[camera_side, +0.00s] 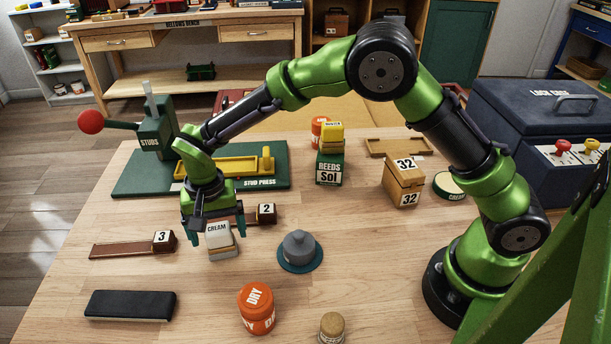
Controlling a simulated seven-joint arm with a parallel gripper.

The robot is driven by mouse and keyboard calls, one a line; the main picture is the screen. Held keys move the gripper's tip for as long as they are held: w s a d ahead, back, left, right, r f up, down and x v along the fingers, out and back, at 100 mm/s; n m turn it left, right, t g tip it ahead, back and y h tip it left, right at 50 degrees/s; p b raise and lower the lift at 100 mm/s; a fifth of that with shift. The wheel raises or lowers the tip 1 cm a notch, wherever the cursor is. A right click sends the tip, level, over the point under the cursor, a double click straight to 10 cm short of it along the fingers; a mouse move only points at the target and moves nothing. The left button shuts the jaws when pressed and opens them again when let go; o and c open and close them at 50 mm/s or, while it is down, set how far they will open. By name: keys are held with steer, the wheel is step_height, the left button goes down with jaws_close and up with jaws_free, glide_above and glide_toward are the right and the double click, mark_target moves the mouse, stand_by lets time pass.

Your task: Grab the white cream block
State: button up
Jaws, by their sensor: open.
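The white cream block (218,234), labelled CREAM, sits on top of a small tan block or stack (223,252) on the wooden table, left of centre. My gripper (214,226) points down right over it. Its dark teal fingers are spread, one at the block's left and one at its right. The gripper is open. Whether the fingers touch the block's sides cannot be told from this view.
Blocks marked 3 (164,241) and 2 (266,213) stand close on either side. A grey domed piece (299,248) is to the right, an orange DRY jar (256,308) in front. The stud press (250,183) lies behind. A dark bar (130,305) lies front left.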

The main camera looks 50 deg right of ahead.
steer(key=shift+f, duration=0.8)
steer(key=c, duration=1.2)
steer(key=shift+r, duration=0.15)
